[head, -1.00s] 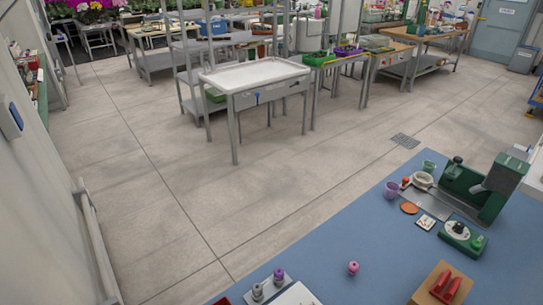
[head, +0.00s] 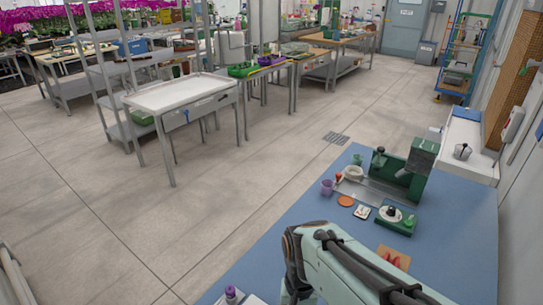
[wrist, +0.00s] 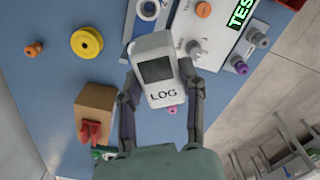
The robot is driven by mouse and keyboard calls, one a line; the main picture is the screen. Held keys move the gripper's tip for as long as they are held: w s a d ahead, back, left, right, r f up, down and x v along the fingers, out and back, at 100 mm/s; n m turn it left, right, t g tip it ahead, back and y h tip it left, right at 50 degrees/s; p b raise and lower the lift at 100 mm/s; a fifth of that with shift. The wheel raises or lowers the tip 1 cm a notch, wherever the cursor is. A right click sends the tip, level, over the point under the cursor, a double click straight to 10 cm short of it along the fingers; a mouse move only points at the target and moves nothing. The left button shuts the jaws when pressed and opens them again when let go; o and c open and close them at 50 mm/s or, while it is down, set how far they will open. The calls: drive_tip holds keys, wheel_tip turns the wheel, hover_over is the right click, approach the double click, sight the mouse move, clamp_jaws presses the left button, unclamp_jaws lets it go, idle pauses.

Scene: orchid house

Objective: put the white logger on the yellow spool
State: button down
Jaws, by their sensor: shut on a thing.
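The white logger (wrist: 158,94), a boxy device with a dark screen and "LOG" on its face, is between the two fingers of my gripper (wrist: 156,64) in the wrist view. The gripper is shut on its sides. The yellow spool (wrist: 87,43), a round flanged piece with a hole in its middle, is on the blue bench to the left of the logger, apart from it. In the head view my arm reaches over the bench, but the gripper, logger and spool are out of sight.
A wooden block (wrist: 95,104) with red clips is left of the gripper in the wrist view. An orange knobbed piece (wrist: 34,49) lies left of the spool. A white plate (wrist: 210,35) with several knobs is beyond the logger. A green device (head: 398,220) stands on the bench.

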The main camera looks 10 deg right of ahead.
drive_tip(key=s+d+m, duration=0.2)
drive_tip(key=d+m, duration=0.1)
drive_tip(key=d, duration=0.5)
drive_tip(key=s+d+m, duration=0.2)
drive_tip(key=d+m, duration=0.1)
drive_tip(key=d, duration=0.5)
wheel_tip(320, 180, down, 15)
drive_tip(key=shift+w+d+r, duration=0.1)
drive_tip(key=shift+w, duration=0.05)
drive_tip(key=c, duration=0.7)
unclamp_jaws()
drive_tip(key=shift+o, duration=0.2)
